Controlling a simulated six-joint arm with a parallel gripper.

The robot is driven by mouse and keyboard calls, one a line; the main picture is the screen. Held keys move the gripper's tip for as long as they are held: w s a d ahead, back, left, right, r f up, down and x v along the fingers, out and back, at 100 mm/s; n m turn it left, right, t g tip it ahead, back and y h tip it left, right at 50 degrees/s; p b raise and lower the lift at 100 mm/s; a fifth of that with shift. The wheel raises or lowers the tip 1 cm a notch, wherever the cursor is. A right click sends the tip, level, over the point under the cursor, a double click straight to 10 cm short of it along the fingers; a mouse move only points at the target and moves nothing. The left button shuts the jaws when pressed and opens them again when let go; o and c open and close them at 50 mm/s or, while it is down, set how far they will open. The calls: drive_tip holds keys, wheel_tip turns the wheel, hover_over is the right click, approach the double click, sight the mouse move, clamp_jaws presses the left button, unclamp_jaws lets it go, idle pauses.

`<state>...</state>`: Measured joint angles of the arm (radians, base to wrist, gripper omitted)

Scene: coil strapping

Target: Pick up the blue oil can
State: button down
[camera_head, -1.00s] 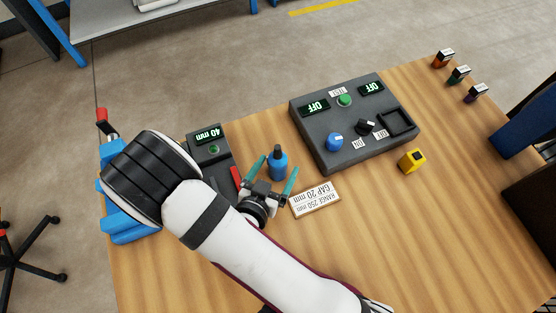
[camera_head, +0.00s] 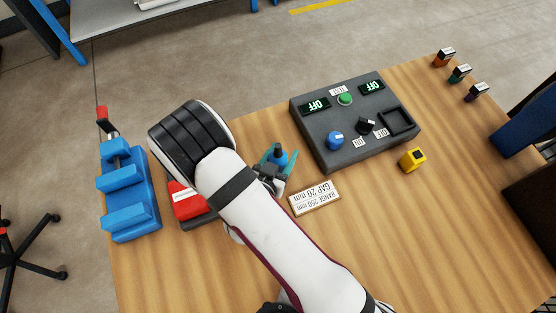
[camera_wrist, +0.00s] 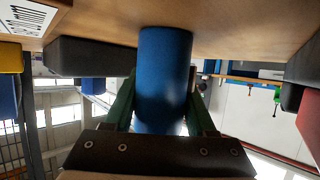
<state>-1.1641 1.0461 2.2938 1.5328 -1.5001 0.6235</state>
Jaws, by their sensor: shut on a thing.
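The blue oil can (camera_head: 281,156) stands upright on the wooden table, mostly hidden behind my gripper in the head view. In the wrist view its blue body (camera_wrist: 165,75) fills the middle, between the two green fingers. My gripper (camera_head: 277,163) is around the can with a finger on each side, shut on it. In the wrist view the can's base meets the table surface, which shows at the top of that upside-down picture.
A dark control box (camera_head: 350,115) with OFF displays stands right of the can. A sign (camera_head: 315,198) lies close by. A blue vise (camera_head: 128,190) and a red-topped device (camera_head: 188,203) are at left. A yellow block (camera_head: 412,159) stands at right.

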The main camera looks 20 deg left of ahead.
idle(0.3)
wheel_tip(320, 180, up, 10)
drive_tip(key=s+a+n+g+y, duration=0.1)
drive_tip(key=s+a+n+y, duration=0.2)
drive_tip(key=a+n, duration=0.2)
drive_tip(key=s+a+f+n+g+y, duration=0.1)
drive_tip(key=s+a+n+y, duration=0.1)
drive_tip(key=a+n, duration=0.3)
drive_tip(key=s+a+f+n+g+y, duration=0.1)
drive_tip(key=s+a+n+g+y, duration=0.1)
drive_tip(key=s+a+n, duration=0.3)
drive_tip(key=shift+f+n+y, duration=0.1)
drive_tip(key=shift+n+y, duration=0.4)
drive_tip(key=shift+y, duration=0.3)
